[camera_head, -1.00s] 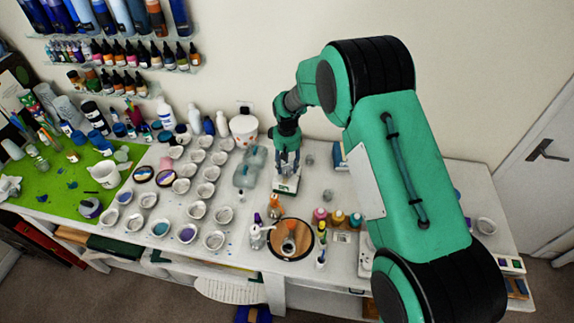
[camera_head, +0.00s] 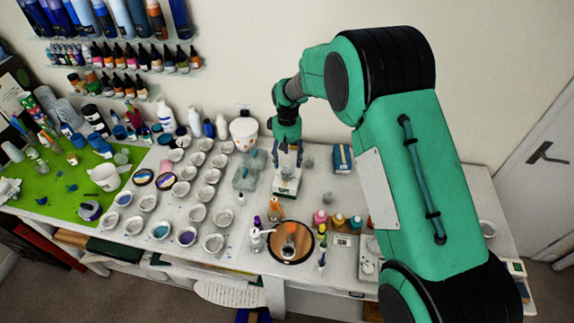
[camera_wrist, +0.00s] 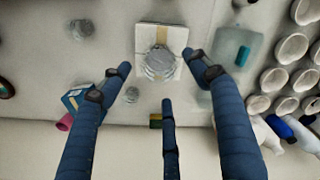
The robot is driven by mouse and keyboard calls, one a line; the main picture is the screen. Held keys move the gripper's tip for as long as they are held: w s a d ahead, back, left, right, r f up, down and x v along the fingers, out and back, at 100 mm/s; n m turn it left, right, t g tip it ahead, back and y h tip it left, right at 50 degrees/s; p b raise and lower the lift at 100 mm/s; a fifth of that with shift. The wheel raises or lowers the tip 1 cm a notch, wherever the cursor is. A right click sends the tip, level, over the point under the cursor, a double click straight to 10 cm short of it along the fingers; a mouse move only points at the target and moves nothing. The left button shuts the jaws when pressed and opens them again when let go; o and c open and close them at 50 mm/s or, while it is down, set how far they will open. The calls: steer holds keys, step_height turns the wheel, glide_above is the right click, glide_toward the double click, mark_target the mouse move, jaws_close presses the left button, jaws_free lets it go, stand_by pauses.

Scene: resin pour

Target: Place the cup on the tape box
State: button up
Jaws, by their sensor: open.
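A grey, ridged cup (camera_wrist: 160,63) stands on a white box with a tan tape strip (camera_wrist: 160,31), which I take to be the tape box, in the wrist view. The head view shows the cup (camera_head: 287,172) on the white box (camera_head: 283,190) below my gripper (camera_head: 288,153). My gripper (camera_wrist: 163,78) is open, its blue fingers spread around and apart from the cup. The cup appears upright, near one edge of the box top.
Rows of small white cups (camera_head: 207,192) and a clear container (camera_head: 245,178) stand left of the box. A blue box (camera_head: 342,157) stands to the right. A round wooden board (camera_head: 280,250) with bottles lies nearer the table's front edge. The wall is close behind.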

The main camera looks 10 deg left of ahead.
step_height(320, 180, up, 6)
steer(key=shift+r, duration=0.25)
stand_by(0.7)
steer(key=s+d+r+m+t, duration=0.1)
steer(key=s+d+r+m, duration=0.1)
steer(key=s+d+r, duration=0.7)
steer(key=s+d+r+m+t, duration=0.2)
steer(key=s+d+r, duration=0.3)
steer(key=d+r, duration=0.85)
steer(key=s+d+r+m+t, duration=0.1)
steer(key=s+d, duration=0.3)
steer(key=s, duration=0.5)
steer(key=s+d+r+m, duration=0.2)
steer(key=s+d, duration=0.2)
steer(key=s, duration=0.5)
steer(key=s+d+r+m+t, duration=0.1)
steer(key=s+d+r+m, duration=0.1)
steer(key=s+d, duration=0.3)
steer(key=s, duration=0.4)
steer(key=shift+t, duration=0.3)
